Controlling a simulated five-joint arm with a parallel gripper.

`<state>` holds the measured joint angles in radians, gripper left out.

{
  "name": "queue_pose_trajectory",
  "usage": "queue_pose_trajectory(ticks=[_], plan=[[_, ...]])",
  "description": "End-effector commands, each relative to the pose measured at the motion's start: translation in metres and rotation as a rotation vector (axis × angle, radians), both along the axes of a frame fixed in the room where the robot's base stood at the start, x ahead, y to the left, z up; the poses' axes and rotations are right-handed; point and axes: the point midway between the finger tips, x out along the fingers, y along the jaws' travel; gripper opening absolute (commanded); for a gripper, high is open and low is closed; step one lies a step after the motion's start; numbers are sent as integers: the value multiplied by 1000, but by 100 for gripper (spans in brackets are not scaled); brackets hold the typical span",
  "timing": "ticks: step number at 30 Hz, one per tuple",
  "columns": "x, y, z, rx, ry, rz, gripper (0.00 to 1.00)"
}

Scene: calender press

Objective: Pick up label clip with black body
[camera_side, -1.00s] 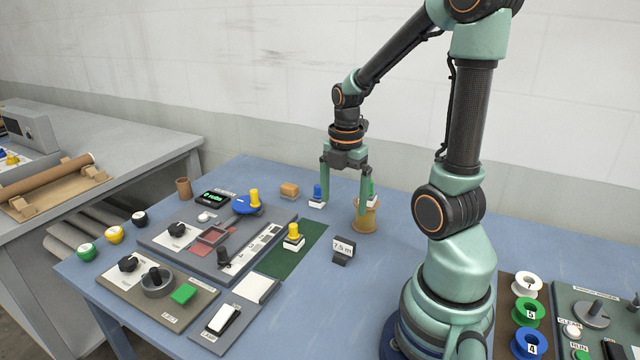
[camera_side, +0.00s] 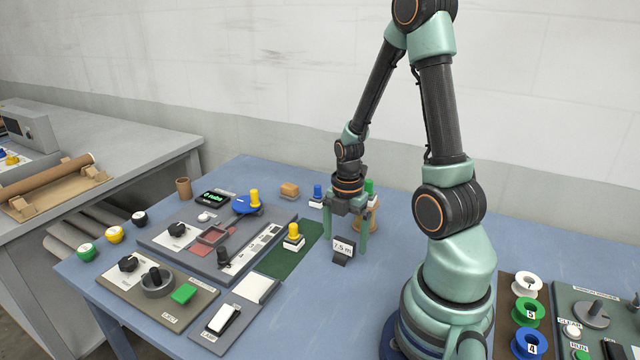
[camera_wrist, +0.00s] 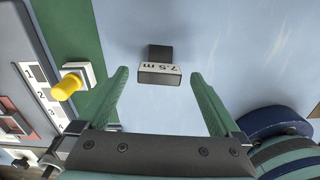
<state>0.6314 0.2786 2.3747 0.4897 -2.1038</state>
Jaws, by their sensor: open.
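The label clip with a black body (camera_side: 341,256) stands on the blue table and carries a white label reading "7.5 m". In the wrist view the clip (camera_wrist: 156,55) lies ahead of the fingertips, roughly centred between them. My gripper (camera_side: 346,246) is open and empty. In the side view its fingers come down around the clip's far side, with the label in front of them. In the wrist view the two green fingers of my gripper (camera_wrist: 160,77) are spread wide, apart from the clip.
A yellow-knobbed stamp (camera_side: 293,236) stands on the green strip (camera_side: 285,262) left of the clip. A blue-knobbed piece (camera_side: 318,195) and a wooden spool (camera_side: 374,220) stand behind. Table to the clip's front is clear. Coloured spools (camera_side: 530,312) lie at right.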

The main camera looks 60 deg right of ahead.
Motion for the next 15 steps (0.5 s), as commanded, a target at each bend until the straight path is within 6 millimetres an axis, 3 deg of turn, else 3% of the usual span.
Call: queue_pose_trajectory(ticks=[6,14,15], plan=[[0,0,-16,0,0,0,100],[1,0,-17,-1,-2,1,100],[1,0,-17,-1,-2,1,85]])
